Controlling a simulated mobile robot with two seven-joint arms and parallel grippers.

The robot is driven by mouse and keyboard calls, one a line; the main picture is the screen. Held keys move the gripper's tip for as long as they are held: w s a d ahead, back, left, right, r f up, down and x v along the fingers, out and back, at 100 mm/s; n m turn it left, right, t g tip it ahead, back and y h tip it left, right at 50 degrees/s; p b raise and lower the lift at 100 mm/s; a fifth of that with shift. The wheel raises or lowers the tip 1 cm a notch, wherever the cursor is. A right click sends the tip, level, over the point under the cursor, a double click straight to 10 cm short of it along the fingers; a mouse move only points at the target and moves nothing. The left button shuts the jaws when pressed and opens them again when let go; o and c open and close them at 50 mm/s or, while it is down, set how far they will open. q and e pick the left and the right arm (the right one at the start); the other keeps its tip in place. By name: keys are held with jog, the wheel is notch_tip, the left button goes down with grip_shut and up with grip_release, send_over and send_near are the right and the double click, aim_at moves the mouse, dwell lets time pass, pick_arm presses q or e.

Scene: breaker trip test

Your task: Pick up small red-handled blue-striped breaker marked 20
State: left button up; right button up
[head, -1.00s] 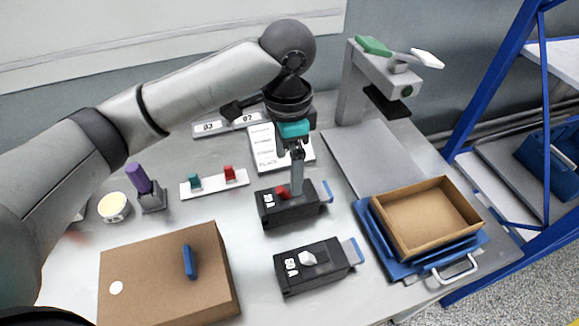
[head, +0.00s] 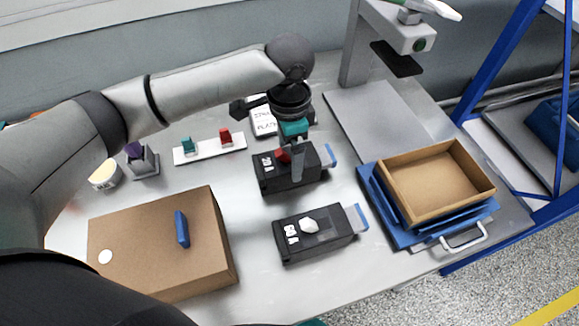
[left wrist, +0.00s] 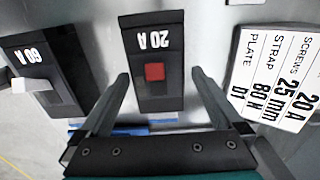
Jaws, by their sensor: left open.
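The small breaker marked 20 A (head: 272,182) is a black block with a red handle and a blue stripe at its right end. It lies on the grey table; in the left wrist view the breaker (left wrist: 150,44) shows its label upside down, with the red handle in its middle. My left gripper (head: 297,160) is open and points down over it. In the left wrist view its fingers (left wrist: 160,80) stand on either side of the breaker's body, with nothing held. How deep the fingertips reach is unclear. My right gripper is not in view.
A similar breaker with a white handle, marked 60 A (left wrist: 40,83), lies close by, nearer the front (head: 320,240). A cardboard box (head: 160,250) is at left, an open brown tray (head: 393,205) on blue ones at right. A white label card (left wrist: 275,80) lies beside the breaker.

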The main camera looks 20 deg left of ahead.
pick_arm(q)
notch_tip(320, 180, down, 4)
jog(key=shift+d+f+b, duration=0.1)
jog(key=shift+d+b, duration=0.05)
jog(key=shift+b, duration=0.65)
jog(key=shift+f, duration=0.15)
jog(key=c, duration=0.7)
grip_shut()
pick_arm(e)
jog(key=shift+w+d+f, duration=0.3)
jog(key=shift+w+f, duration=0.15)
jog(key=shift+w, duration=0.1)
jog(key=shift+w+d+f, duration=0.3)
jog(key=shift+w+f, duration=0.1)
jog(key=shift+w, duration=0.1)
